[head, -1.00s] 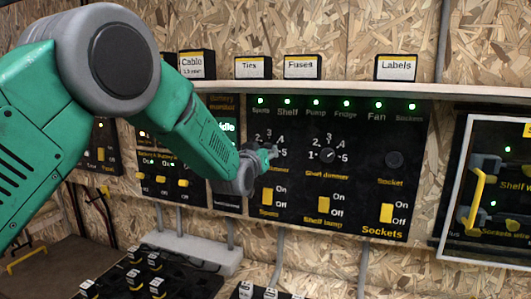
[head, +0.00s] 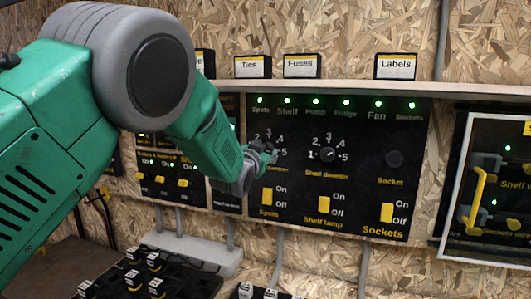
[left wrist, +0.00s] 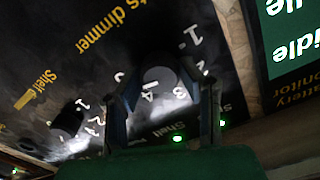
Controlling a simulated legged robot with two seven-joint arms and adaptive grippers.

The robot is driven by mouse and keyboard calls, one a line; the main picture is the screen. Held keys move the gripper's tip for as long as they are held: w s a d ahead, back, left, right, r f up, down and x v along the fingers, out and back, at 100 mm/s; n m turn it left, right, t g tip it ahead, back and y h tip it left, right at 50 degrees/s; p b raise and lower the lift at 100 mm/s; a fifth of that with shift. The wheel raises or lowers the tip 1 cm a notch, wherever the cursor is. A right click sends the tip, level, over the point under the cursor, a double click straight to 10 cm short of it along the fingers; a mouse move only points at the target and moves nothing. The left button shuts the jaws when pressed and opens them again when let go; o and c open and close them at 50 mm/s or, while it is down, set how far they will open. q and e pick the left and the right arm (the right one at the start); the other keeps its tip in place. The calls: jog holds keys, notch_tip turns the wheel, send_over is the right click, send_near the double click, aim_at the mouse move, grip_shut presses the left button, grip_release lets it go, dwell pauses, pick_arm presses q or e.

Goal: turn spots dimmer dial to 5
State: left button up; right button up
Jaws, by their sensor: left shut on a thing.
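The spots dimmer dial is a dark round knob on the black panel (head: 300,180), with numbers around it. In the head view it is largely hidden behind my left gripper (head: 267,153), which reaches it from the left. In the left wrist view the dial (left wrist: 156,80) sits between the two fingers of my left gripper (left wrist: 162,98), which is shut on it. The numbers 1, 3 and 4 show near it there. I cannot tell which number its pointer marks. My right gripper is in neither view.
The shelf dimmer dial (head: 328,155) is close on the right, with the socket knob (head: 394,159) beyond it. Yellow switches, such as the spots switch (head: 267,196), lie below. A shelf (head: 350,89) with labelled boxes juts out above. A yellow-handled cover (head: 478,200) is at far right.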

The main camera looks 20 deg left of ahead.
pick_arm(q)
jog(key=shift+f, duration=0.55)
jog(key=o, duration=0.9)
jog(key=shift+o, duration=1.1)
jog(key=shift+r, duration=0.2)
jog(key=shift+r, duration=0.1)
jog(key=s, duration=1.1)
jog(key=shift+s, duration=0.4)
jog(key=shift+a, duration=0.15)
